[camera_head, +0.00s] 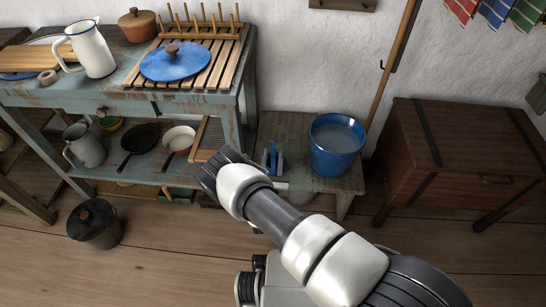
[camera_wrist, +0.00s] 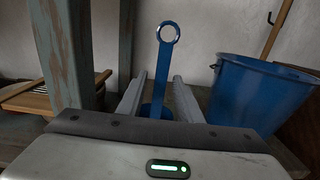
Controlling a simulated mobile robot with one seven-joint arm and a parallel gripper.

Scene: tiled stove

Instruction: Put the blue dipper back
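The blue dipper (camera_head: 272,158) stands on the small low bench, left of the blue bucket (camera_head: 336,150). In the wrist view the dipper (camera_wrist: 160,75) is upright, with a ring at the top of its long handle and its cup low down, partly hidden by my gripper. My gripper (camera_wrist: 159,78) points at the dipper with its two fingers apart, one to each side of the handle in the picture. I see gaps between the fingers and the handle. In the head view my arm hides most of the gripper. The bucket (camera_wrist: 250,95) stands to the right, apart from the fingers.
The low bench (camera_head: 290,127) stands by the wall, between the worn blue table (camera_head: 232,130) and a brown wooden chest (camera_head: 460,150). A wooden pole (camera_head: 392,65) leans behind the bucket. A dark lidded pot (camera_head: 95,222) stands on the floor. The front floor is mostly clear.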

